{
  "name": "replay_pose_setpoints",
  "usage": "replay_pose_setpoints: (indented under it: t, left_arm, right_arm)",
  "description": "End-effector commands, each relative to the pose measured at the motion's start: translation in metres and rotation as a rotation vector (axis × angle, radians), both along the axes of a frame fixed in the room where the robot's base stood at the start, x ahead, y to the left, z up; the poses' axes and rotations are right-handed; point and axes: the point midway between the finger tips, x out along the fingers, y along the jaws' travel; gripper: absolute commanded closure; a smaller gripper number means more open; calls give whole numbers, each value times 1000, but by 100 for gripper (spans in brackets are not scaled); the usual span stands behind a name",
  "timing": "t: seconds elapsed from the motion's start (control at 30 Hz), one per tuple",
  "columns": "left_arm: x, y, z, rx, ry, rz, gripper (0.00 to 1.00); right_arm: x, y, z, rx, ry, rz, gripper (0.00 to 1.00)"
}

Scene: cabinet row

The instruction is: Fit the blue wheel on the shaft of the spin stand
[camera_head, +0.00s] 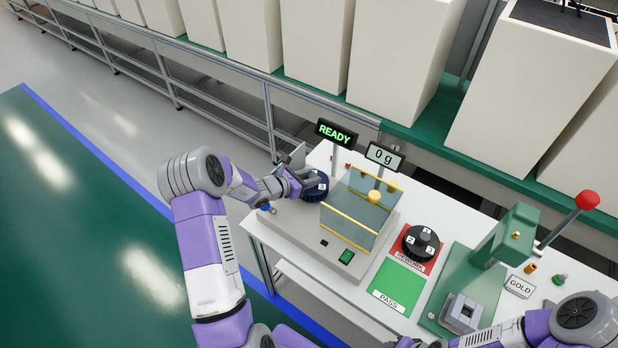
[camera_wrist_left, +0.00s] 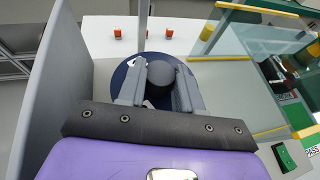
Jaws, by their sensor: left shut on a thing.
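The blue wheel (camera_head: 316,188) is at the left end of the spin stand (camera_head: 316,245), a grey base with a clear guard. The wheel also shows in the left wrist view (camera_wrist_left: 121,77) as a dark blue disc with a dark round hub. My left gripper (camera_head: 297,180) is shut on the hub, one finger on each side (camera_wrist_left: 160,88). The shaft is hidden, and I cannot tell whether the wheel is on it. My right gripper (camera_head: 412,343) is partly cut off at the bottom edge, and its jaws are unclear.
A clear guard with yellow edges (camera_head: 352,222) stands just right of the wheel. The displays read READY (camera_head: 336,134) and 0 g (camera_head: 384,157). A black numbered wheel (camera_head: 422,241) sits on a red mat beside a green PASS mat (camera_head: 398,285). A green press (camera_head: 508,235) stands right.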

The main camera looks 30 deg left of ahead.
Motion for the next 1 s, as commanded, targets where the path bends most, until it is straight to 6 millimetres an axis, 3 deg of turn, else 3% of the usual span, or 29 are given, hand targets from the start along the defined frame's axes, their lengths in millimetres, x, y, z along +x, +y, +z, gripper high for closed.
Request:
replay_pose_setpoints:
  t: [0.47,0.5,0.63,0.67,1.0]
  left_arm:
    - [0,0,-12,0,-2,0,100]
    - [0,0,-11,0,-2,0,59]
    - [0,0,-11,0,-2,0,40]
    - [0,0,-11,1,-1,0,36]
    - [-4,2,-10,1,1,1,36]
  right_arm:
    - [0,0,-12,0,0,0,57]
    - [0,0,-11,0,0,0,57]
    - [0,0,-11,0,0,0,57]
    - [0,0,-11,0,0,0,57]
    - [0,0,-10,0,0,0,57]
